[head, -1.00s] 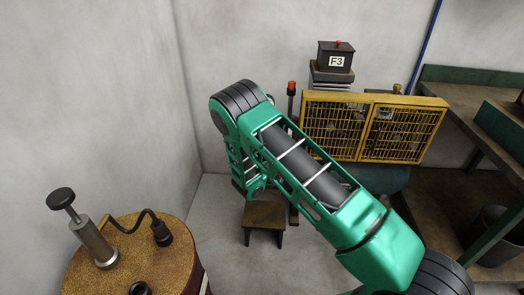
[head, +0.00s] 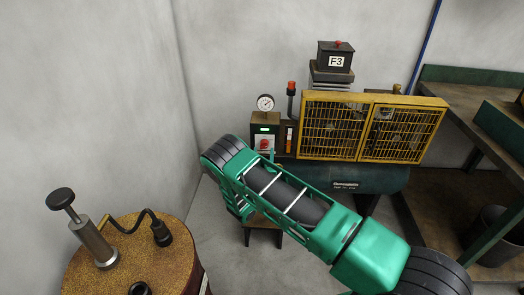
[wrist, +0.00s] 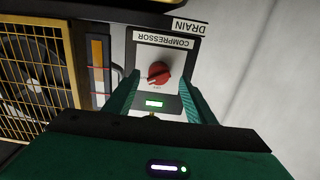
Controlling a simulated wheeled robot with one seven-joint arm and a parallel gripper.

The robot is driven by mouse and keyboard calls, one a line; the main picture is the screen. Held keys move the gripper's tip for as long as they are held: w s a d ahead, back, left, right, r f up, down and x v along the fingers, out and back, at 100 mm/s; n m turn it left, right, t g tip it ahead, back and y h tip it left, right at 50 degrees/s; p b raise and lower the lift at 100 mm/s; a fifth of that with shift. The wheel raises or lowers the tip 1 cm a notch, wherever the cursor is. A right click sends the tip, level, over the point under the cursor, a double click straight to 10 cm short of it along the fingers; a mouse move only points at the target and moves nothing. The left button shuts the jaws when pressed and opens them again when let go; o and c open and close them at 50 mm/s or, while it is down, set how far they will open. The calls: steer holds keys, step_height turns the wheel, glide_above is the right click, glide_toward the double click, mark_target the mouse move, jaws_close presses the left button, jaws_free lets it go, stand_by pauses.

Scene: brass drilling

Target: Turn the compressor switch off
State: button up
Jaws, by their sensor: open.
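The compressor switch is a red rotary knob (head: 265,144) on a pale plate, below a lit green lamp (head: 264,129) on a dark box. In the wrist view, the knob (wrist: 159,73) shows upside down beside a "COMPRESSOR" label (wrist: 164,40), with the green lamp (wrist: 154,103) lit. My gripper (wrist: 162,88) is open. Its two green fingers stand apart on either side of the knob and lamp in that view, with nothing between them held. Whether they touch the knob cannot be told. In the head view my arm hides most of the gripper.
A yellow mesh guard (head: 333,127) adjoins the switch box on the right, above a dark green tank (head: 345,179). A pressure gauge (head: 265,103) stands above the box. A rusty drum (head: 125,262) stands at front left. A workbench (head: 470,140) is at right.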

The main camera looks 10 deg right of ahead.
mark_target(264, 146)
steer(key=shift+x, duration=1.95)
steer(key=shift+c, duration=0.3)
